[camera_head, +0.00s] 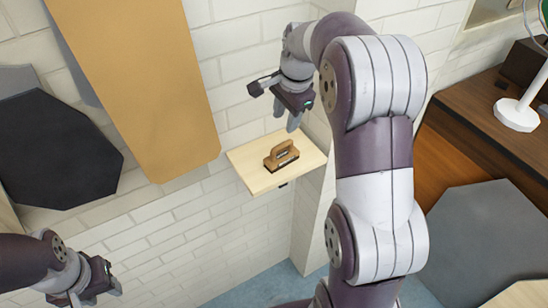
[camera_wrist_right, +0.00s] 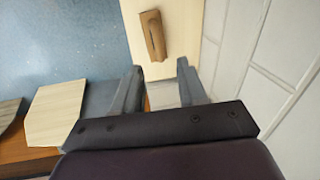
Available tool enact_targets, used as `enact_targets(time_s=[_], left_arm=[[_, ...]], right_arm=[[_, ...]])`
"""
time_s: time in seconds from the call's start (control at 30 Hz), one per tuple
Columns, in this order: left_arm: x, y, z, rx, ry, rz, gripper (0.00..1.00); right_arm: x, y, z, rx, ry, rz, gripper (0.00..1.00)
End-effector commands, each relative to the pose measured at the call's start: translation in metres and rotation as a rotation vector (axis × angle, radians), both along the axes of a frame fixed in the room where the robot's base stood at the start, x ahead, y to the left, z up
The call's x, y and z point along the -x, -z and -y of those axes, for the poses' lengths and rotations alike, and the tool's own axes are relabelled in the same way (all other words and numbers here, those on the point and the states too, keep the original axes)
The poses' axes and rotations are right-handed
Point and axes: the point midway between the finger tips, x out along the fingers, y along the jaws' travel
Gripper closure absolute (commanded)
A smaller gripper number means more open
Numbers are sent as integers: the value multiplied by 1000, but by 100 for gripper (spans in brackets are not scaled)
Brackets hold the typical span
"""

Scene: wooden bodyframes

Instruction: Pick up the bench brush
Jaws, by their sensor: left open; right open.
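The bench brush (camera_head: 281,156) has a brown wooden handle and a dark lower edge. It lies on a small pale wooden wall shelf (camera_head: 247,180) in the head view. It also shows at the top of the right wrist view (camera_wrist_right: 153,35), on the pale shelf (camera_wrist_right: 185,22). My right gripper (camera_head: 292,116) is open and empty, above and behind the brush, apart from it. Its two fingers show in the right wrist view (camera_wrist_right: 163,92), with the brush beyond their tips. My left gripper (camera_head: 115,280) is open at the lower left, far from the brush.
A white brick wall (camera_head: 240,75) is behind the shelf. A tan panel (camera_head: 140,80) and a dark hexagonal panel (camera_head: 55,150) are at left. A brown desk (camera_head: 470,120) with a white lamp base (camera_head: 515,115) is at right. Blue floor (camera_head: 270,285) lies below.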

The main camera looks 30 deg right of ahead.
Motion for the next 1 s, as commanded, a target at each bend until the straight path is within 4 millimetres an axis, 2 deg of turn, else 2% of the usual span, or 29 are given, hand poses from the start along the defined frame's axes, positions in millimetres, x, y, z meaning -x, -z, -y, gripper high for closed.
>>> enact_targets(time_s=[0.07, 0.2, 0.43, 0.53, 0.6, 0.7, 0.9, 0.97, 1.0], left_arm=[[0, 2, 0, 0, 0, 0, 57], [0, -8, 0, 0, 0, 0, 57], [0, -20, 0, 0, 0, 0, 57], [0, -33, 0, 0, 0, 0, 57], [0, -34, 0, 0, 0, 1, 57], [0, -36, 0, 0, 0, 0, 57], [0, -34, 0, 0, 0, 0, 57], [0, -34, 0, 0, 0, 0, 57], [0, -34, 0, 0, 0, 0, 57]], right_arm=[[-2, 18, -1, -3, 5, -6, 58], [-8, 46, -2, -1, 2, -6, 58], [-13, 75, -2, -2, 3, -5, 58], [-14, 93, 0, -1, 2, -6, 58], [-17, 108, 0, -1, 2, -5, 58], [-19, 118, -1, 0, 1, -2, 58], [-19, 121, -1, 1, 0, 0, 58], [-19, 121, -1, 1, 0, 0, 75], [-19, 121, -1, 1, 0, 0, 88]])
